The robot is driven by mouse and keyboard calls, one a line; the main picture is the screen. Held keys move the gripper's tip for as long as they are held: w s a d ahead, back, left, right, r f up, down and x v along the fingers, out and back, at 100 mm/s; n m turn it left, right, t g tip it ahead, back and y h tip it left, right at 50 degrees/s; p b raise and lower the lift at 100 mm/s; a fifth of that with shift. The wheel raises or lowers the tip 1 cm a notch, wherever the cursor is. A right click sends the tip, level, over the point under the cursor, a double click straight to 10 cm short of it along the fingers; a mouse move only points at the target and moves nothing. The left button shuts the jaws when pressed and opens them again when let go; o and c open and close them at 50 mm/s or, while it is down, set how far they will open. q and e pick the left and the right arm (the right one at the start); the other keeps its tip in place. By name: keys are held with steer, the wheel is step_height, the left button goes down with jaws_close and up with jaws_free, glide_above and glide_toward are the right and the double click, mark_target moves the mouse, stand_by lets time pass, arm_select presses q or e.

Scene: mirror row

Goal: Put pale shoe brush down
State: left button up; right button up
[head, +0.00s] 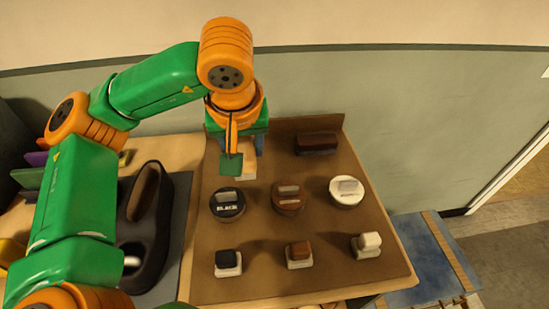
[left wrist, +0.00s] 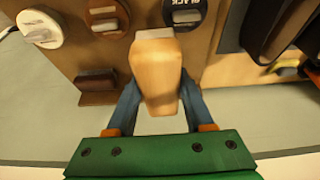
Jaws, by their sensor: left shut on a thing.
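The pale shoe brush (left wrist: 157,75) is a light wooden block with whitish bristles at its far end. My left gripper (left wrist: 158,105) is shut on it, one blue finger on each side. In the head view the gripper (head: 243,143) is over the back left part of the brown board (head: 325,235), and part of the brush (head: 246,174) shows below it. The arm hides the rest. I cannot tell whether the brush touches the board. My right gripper is not in view.
A dark red-brown brush (head: 317,143) lies at the board's back right. Black (head: 227,205), brown (head: 288,198) and white (head: 346,191) tins form a row, with small black, brown and white-topped blocks in front. A black shoe (head: 145,225) stands left of the board.

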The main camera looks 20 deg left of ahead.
arm_select(q)
steer(key=w+a+f, duration=0.6)
steer(key=w, duration=0.1)
steer(key=w+a+f, duration=0.2)
steer(key=w+f, duration=0.1)
steer(key=f, duration=0.1)
steer(key=shift+w+a, duration=0.4)
step_height(320, 180, down, 3)
steer(key=shift+d+r+p, duration=0.1)
steer(key=shift+r+p, duration=0.05)
steer(key=shift+p, duration=0.4)
steer(key=shift+f, duration=0.3)
steer(key=shift+s+d+f+b, duration=0.1)
steer(key=shift+s+f+b, duration=0.2)
steer(key=shift+b, duration=0.2)
steer(key=o, duration=1)
steer(key=shift+o, duration=1)
steer(key=shift+w+d+f, duration=0.1)
steer(key=shift+d, duration=0.2)
steer(key=shift+r, duration=0.25)
steer(key=v, duration=1.2)
steer(key=shift+w+a+r, duration=0.2)
steer(key=shift+a+r, duration=0.15)
